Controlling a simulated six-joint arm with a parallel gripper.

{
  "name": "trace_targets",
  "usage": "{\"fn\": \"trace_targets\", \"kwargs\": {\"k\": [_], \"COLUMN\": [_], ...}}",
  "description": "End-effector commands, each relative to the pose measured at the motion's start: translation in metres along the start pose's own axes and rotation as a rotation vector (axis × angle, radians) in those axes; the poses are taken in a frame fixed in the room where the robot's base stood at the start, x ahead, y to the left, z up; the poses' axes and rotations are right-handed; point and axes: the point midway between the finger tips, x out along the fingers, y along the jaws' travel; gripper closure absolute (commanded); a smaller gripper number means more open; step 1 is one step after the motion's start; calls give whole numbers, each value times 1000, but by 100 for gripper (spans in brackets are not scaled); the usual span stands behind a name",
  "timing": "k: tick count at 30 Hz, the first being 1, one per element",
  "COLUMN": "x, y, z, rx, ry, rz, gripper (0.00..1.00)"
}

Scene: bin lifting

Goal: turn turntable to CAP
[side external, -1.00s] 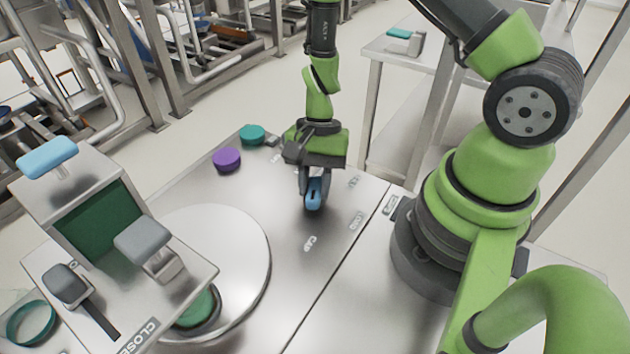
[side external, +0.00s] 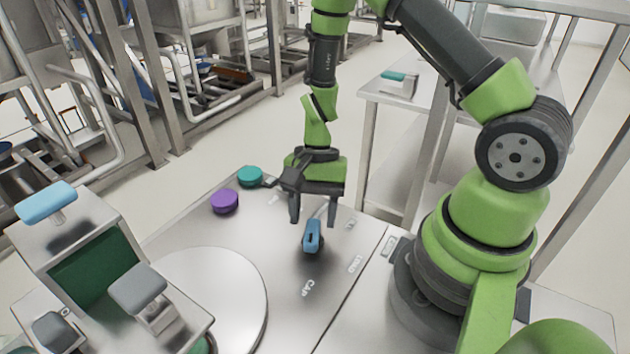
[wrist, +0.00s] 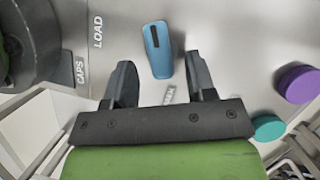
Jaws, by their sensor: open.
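A blue handle (side external: 312,236) with a dark stripe stands on the steel table top; it also shows in the wrist view (wrist: 158,48). My gripper (side external: 313,212) is open above and behind the handle, with its fingers apart and nothing between them. In the wrist view the handle lies beyond the fingertips of my gripper (wrist: 159,78). A CAP label (side external: 307,288) is printed on the table in front of the handle. A LOAD label (wrist: 98,30) shows left of the handle in the wrist view. The round turntable disc (side external: 225,290) lies at the left. I cannot tell which label the handle points to.
A purple knob (side external: 225,202) and a teal knob (side external: 250,176) stand left of my gripper. A steel fixture with a blue-topped lever (side external: 46,201) and a grey-topped lever (side external: 138,288) stands at the front left. The table between handle and disc is clear.

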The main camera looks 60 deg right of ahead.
Motion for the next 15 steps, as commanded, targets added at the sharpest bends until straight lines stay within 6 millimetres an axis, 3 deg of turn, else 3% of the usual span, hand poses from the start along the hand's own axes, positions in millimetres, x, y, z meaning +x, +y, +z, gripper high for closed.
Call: {"fn": "trace_targets", "kwargs": {"k": [9,15], "x": [-58,-74], "y": [-1,0], "z": [-1,0], "rx": [1,2], "ry": [4,2], "rz": [-6,-2], "gripper": [49,49]}}
